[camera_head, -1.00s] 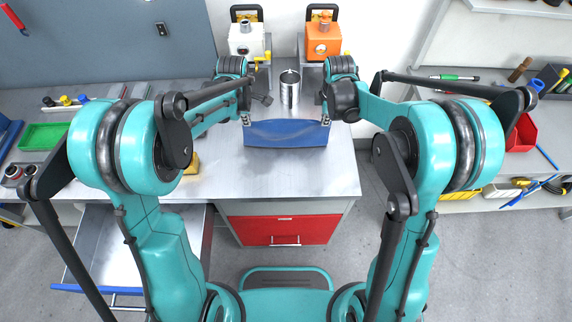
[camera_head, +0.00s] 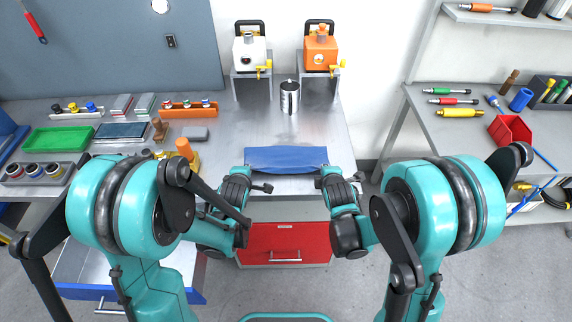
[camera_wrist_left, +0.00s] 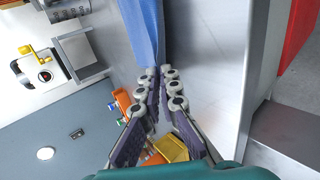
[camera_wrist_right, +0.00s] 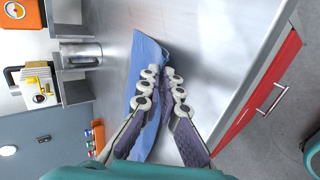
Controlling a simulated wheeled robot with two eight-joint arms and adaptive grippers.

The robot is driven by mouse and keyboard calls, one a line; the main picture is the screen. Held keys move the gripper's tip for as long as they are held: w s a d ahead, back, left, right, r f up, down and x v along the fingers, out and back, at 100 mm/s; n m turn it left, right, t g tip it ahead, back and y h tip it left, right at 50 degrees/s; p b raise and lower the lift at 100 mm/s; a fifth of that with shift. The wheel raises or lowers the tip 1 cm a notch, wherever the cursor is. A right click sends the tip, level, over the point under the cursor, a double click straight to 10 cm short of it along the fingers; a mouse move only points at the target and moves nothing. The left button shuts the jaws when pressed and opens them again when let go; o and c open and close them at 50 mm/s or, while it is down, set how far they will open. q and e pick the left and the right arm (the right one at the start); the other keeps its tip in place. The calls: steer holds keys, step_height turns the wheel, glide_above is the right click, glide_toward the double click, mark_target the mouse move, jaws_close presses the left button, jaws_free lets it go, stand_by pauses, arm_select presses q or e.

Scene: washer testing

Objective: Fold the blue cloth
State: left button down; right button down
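The blue cloth (camera_head: 286,157) lies as a narrow strip across the front part of the metal table. Its near edge looks darker and curved. My left gripper (camera_wrist_left: 160,72) is at the near left end of the cloth, its fingertips almost together on the cloth's end (camera_wrist_left: 145,30). My right gripper (camera_wrist_right: 159,73) is at the near right end, its fingertips close together at the cloth's edge (camera_wrist_right: 148,50). Both look shut on the cloth. In the head view the arms hide the fingertips.
A metal cup (camera_head: 289,98) stands behind the cloth. White (camera_head: 250,52) and orange (camera_head: 321,50) machines are at the back. A green tray (camera_head: 62,138) and small parts lie left. A red drawer (camera_head: 285,243) is below the front edge. Bare table lies between cloth and cup.

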arm_select(q)
steer(key=shift+s+f+t, duration=0.25)
steer(key=shift+s+t, duration=0.05)
steer(key=shift+s, duration=0.05)
arm_select(e)
steer(key=shift+s+f+t, duration=0.25)
steer(key=shift+s+t, duration=0.05)
steer(key=shift+s, duration=0.05)
arm_select(q)
steer(key=c, duration=1.4)
jaws_free()
steer(key=shift+c, duration=0.2)
arm_select(e)
steer(key=c, duration=1.4)
jaws_free()
steer(key=shift+c, duration=0.2)
